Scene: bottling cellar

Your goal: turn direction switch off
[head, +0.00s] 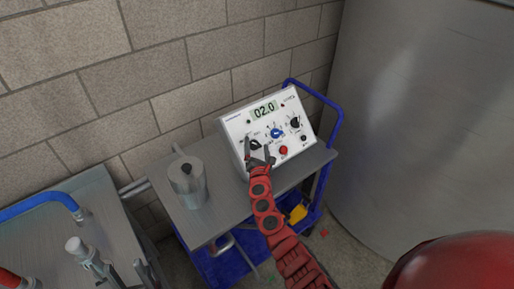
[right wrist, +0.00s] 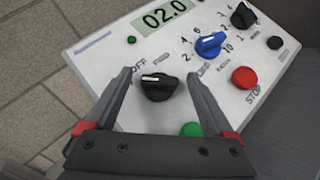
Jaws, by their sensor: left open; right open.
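The direction switch is a black rotary knob (right wrist: 158,90) on the sloped face of a white control box (head: 236,124). OFF is printed at its upper left, with further labels above and to its right. A short white mark shows on the knob; I cannot tell for certain which label it points at. My right gripper (right wrist: 160,77) is open, with one finger on each side of the knob and a small gap on both sides. In the head view the right gripper (head: 258,151) is at the box's lower left. My left gripper is not in view.
Near the switch are a blue dial (right wrist: 209,45), a red stop button (right wrist: 244,78), a green button (right wrist: 191,129) and a black knob (right wrist: 243,15). A metal jug (head: 187,183) stands left of the box on the blue cart (head: 219,214). A large tank (head: 425,110) stands right.

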